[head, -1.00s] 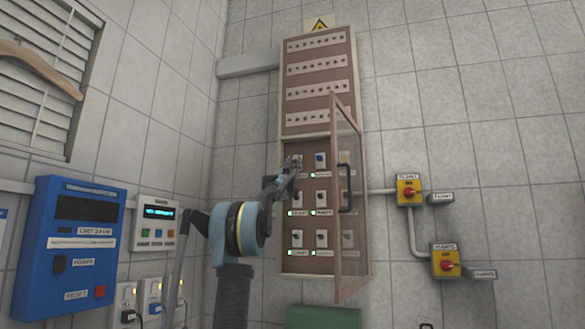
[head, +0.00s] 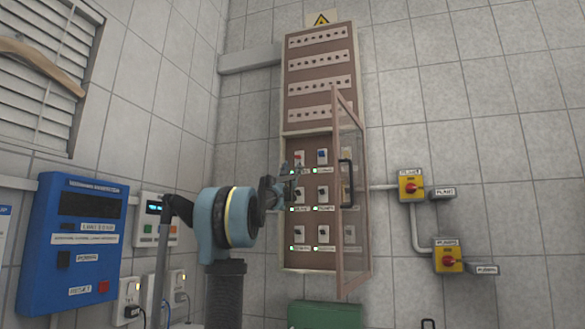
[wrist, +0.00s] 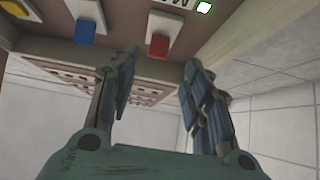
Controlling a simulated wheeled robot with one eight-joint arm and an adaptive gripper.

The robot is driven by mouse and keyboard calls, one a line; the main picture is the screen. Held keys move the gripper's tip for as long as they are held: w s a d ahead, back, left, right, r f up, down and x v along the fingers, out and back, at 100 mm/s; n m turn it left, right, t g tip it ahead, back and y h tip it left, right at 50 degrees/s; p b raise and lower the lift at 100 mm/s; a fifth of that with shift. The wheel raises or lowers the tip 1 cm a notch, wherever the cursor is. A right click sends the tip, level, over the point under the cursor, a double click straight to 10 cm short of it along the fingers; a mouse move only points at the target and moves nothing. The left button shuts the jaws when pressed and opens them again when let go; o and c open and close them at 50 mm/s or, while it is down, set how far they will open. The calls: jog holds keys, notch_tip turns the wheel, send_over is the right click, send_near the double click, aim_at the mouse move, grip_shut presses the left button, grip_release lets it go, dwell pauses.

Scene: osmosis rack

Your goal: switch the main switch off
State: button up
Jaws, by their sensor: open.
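The red switch (head: 299,158) is at the top left of the open lower panel. In the wrist view the red switch (wrist: 158,45) shows just beyond the fingertips, with a partly cut label starting with M and a lit green-rimmed lamp (wrist: 204,7). I take it for the main switch; the label is not fully readable. My gripper (head: 291,178) is a little below the red switch in the head view. In the wrist view my gripper (wrist: 158,65) has its two fingers spread and empty, apart from the switch.
A blue switch (wrist: 87,32) is beside the red one. The hinged glass door (head: 351,200) stands open on the right. Other switches with green lamps sit below. A blue device (head: 72,240) hangs on the left wall; red rotary switches (head: 411,187) are at right.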

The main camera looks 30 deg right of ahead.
aim_at(297, 157)
jog(key=shift+v, duration=1.95)
jog(key=shift+a, duration=0.1)
jog(key=v, duration=0.5)
jog(key=x, duration=1.7)
jog(key=shift+r, duration=0.15)
jog(key=shift+t, duration=0.3)
jog(key=c, duration=1.1)
